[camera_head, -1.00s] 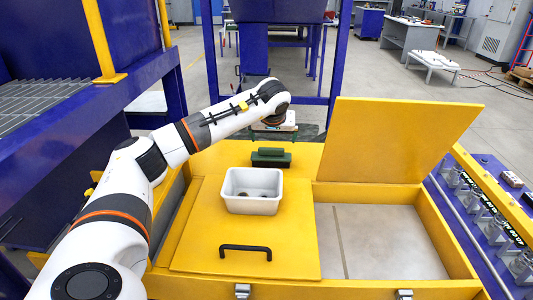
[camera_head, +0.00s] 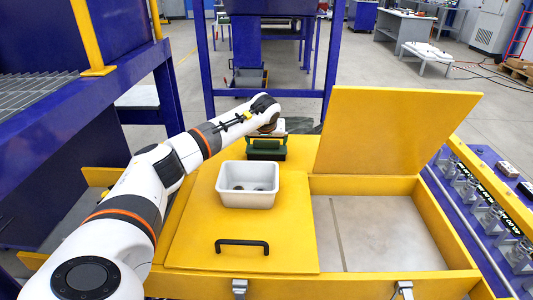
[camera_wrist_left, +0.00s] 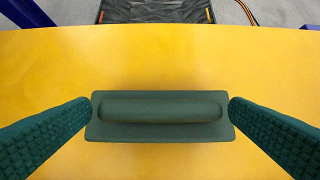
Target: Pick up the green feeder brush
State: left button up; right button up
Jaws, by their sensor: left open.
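The green feeder brush (camera_head: 266,154) lies on the yellow top behind the white bin in the head view. In the left wrist view the brush (camera_wrist_left: 160,132) is a dark green block with a rounded raised grip, lying crosswise. My left gripper (camera_wrist_left: 160,108) is open, with one textured green finger near each end of the brush. Whether the fingers touch it I cannot tell. In the head view my left gripper (camera_head: 267,138) is at the brush, partly hidden by my wrist. My right gripper is not in view.
A white bin (camera_head: 248,200) with small dark items stands just in front of the brush. A yellow lid (camera_head: 393,130) is raised at the right over an open compartment (camera_head: 380,235). A black handle (camera_head: 242,246) sits on the closed lid. A blue frame (camera_head: 332,60) rises behind.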

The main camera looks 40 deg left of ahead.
aim_at(266, 142)
pick_arm(q)
jog(key=shift+w+a+f, duration=0.15)
jog(key=shift+f, duration=0.15)
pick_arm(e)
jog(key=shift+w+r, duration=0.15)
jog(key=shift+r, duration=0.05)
pick_arm(q)
jog(key=shift+c, duration=0.3)
jog(key=c, duration=0.9)
jog(key=shift+r, duration=0.55)
notch_tip(266, 142, up, 9)
jog(key=p, duration=0.1)
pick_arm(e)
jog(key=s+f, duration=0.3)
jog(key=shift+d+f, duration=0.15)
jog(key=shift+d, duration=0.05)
